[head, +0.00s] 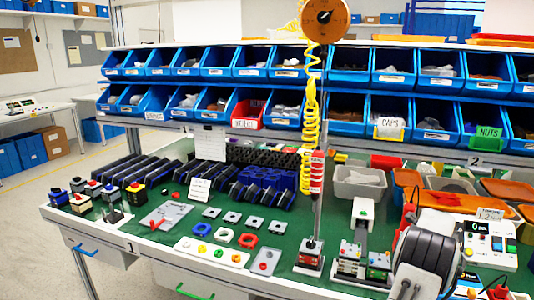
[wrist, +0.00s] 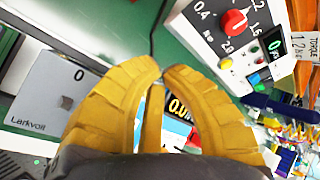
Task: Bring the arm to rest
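My gripper (wrist: 161,70) shows in the wrist view as two yellow ribbed fingers. Their tips come together with only a sliver between them, and I see nothing held. A white panel (wrist: 208,43) with a red rotary knob (wrist: 235,21) and printed scale numbers lies beyond the fingertips, up and to the right, apart from them. A grey box (wrist: 62,95) marked Larkvolt and 0 is to the left of the fingers. In the head view my dark arm (head: 428,262) reaches over the right front of the bench; the fingers cannot be made out there.
In the head view, a white instrument panel (head: 490,244) is right of my arm and a stacked fixture (head: 365,262) is left. Blue bins (head: 290,60) line the back. Bare green bench (head: 330,210) shows in the middle.

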